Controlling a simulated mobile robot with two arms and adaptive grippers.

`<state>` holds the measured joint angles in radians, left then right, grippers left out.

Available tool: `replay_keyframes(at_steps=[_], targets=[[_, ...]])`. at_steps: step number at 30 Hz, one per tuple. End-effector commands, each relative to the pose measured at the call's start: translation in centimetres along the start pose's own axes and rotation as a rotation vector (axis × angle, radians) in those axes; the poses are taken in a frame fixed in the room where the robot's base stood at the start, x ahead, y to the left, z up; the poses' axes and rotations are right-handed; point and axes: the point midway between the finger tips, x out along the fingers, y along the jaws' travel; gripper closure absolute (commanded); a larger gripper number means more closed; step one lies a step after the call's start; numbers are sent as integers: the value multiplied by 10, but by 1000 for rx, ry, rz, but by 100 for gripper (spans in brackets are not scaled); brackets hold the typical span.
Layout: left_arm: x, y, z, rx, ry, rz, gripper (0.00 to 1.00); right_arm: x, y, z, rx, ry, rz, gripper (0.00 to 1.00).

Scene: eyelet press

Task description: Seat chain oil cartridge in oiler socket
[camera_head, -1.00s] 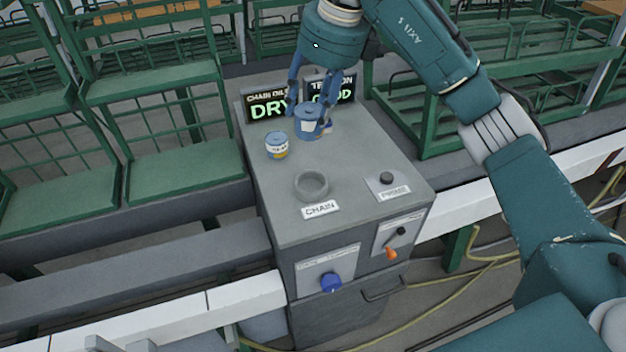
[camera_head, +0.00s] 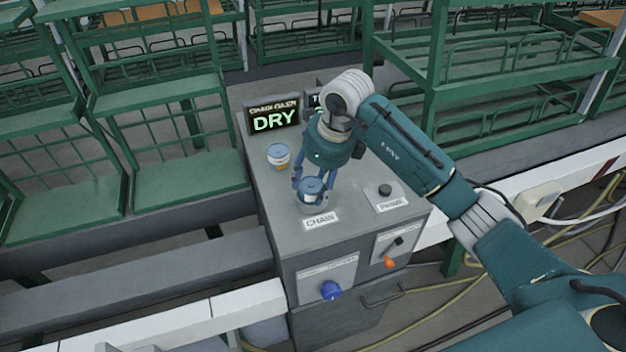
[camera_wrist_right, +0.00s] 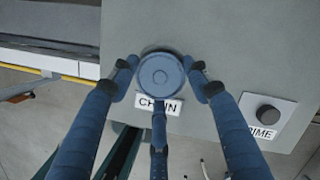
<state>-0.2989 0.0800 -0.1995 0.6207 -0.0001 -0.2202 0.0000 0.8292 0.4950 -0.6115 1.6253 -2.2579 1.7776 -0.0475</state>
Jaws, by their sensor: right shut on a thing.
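The blue oil cartridge (camera_head: 312,186) with a pale label is upright over the socket position behind the CHAIN label (camera_head: 321,220). My right gripper (camera_head: 310,192) is shut on it, with fingers around its sides; the wrist view also shows the round blue lid (camera_wrist_right: 160,73) between the fingers. The round socket is hidden under the cartridge and fingers, so I cannot tell how deep the cartridge sits. A second cartridge (camera_head: 278,157), with a blue top and an orange-yellow band, stands apart at the left back of the cabinet top. My left gripper is not in view.
The grey cabinet top (camera_head: 262,187) is clear left of the gripper. A display (camera_head: 273,117) reads DRY; the tension display beside it is mostly hidden by my arm. The PRIME button (camera_head: 385,189) is at right. A blue knob (camera_head: 331,290) and an orange-tipped lever (camera_head: 391,262) are in front.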

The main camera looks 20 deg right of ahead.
Motion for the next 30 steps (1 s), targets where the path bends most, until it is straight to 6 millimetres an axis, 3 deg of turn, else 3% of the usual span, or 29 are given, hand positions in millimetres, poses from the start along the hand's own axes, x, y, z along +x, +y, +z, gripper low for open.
replay_keyframes(at_steps=[8,9,12,24,30], targets=[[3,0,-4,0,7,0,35,2,0,0,0,-1,0,82],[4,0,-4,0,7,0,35,3,0,-1,0,0,0,51],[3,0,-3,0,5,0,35,2,0,0,0,0,0,34],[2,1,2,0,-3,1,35,-5,-1,1,0,-3,-1,34],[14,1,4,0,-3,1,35,-40,-2,1,0,-6,-5,34]])
